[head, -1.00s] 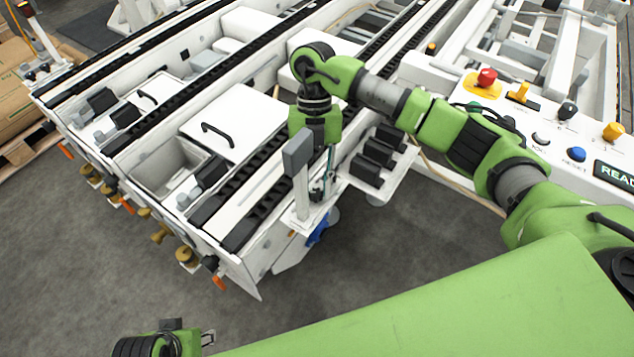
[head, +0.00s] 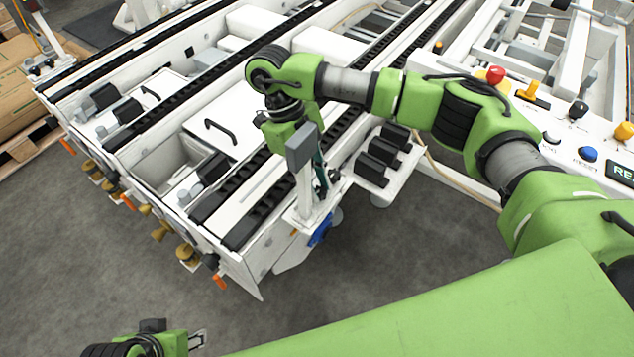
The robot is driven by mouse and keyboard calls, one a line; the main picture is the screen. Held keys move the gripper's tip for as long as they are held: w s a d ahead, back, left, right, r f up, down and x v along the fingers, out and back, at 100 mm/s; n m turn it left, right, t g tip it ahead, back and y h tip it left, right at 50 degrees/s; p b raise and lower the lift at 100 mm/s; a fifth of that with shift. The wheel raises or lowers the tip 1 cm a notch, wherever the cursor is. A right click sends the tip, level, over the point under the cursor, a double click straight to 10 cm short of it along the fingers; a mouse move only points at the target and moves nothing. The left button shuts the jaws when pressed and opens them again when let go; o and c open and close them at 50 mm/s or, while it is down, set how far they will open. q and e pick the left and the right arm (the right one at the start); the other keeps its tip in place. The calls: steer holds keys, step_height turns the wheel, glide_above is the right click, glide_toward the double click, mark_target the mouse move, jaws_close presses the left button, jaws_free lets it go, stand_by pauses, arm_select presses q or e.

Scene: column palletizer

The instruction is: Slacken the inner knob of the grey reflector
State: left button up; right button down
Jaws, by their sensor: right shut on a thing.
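The grey reflector (head: 302,146) is a dark grey block on top of a white upright post (head: 304,192) at the near corner of the conveyor frame. My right gripper (head: 322,184) reaches down behind the post from the far side, its wrist tilted. Its fingers are partly hidden by the reflector and post. They are shut on a small dark part beside the post, which appears to be the inner knob; the knob itself is mostly covered. A blue knob (head: 320,233) shows lower on the bracket. My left gripper (head: 199,340) is at the bottom edge, open and empty, far from the reflector.
A white plate with several black blocks (head: 378,161) lies right of the post. The control panel with a red button (head: 495,75) is at the right. Black conveyor rails (head: 232,212) run behind the post. The grey floor (head: 400,250) in front is clear.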

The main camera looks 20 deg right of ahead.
steer(key=shift+n, duration=0.6)
steer(key=c, duration=1.8)
jaws_free()
steer(key=shift+v, duration=4.05)
steer(key=shift+s+a, duration=0.1)
steer(key=shift+s, duration=0.05)
